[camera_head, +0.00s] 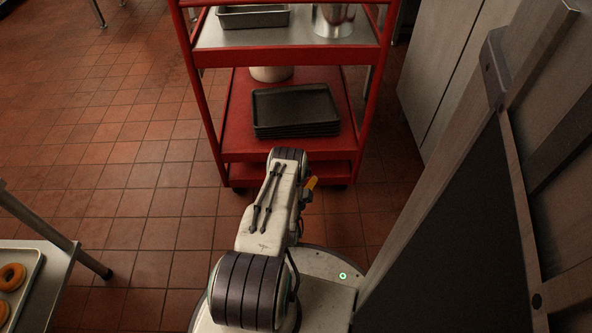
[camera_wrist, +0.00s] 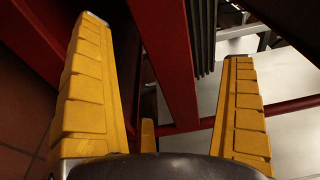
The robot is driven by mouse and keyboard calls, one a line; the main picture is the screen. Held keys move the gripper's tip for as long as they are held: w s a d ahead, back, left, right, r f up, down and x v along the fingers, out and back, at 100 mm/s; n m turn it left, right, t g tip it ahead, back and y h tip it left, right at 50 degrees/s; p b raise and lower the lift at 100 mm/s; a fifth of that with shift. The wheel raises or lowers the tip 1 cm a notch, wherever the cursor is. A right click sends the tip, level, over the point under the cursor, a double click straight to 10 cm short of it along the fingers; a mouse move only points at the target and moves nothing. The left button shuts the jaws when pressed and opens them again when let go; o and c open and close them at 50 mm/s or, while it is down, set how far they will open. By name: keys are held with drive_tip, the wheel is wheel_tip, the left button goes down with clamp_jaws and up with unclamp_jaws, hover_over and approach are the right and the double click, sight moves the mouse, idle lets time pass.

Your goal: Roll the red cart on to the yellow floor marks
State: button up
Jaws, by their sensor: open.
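The red cart (camera_head: 234,120) stands straight ahead of me at the top middle of the head view. It has red posts and several shelves. My gripper (camera_head: 311,183) is at the end of my arm near the cart's front low edge, mostly hidden by the arm. The yellow floor marks are in neither view.
The cart carries a stack of dark trays (camera_head: 295,108), a grey pan (camera_head: 253,16) and a metal pot (camera_head: 333,20). A table with a doughnut tray (camera_head: 22,285) is at lower left. A metal-framed dark panel (camera_head: 450,240) stands close on the right. Tiled floor is free at left.

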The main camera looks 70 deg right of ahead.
drive_tip(key=shift+d, duration=0.15)
drive_tip(key=w+d+b, duration=0.1)
drive_tip(key=d+b, duration=0.4)
drive_tip(key=d, duration=0.2)
drive_tip(key=shift+b, duration=0.35)
drive_tip(key=c, duration=1.3)
drive_tip(key=shift+a, duration=0.1)
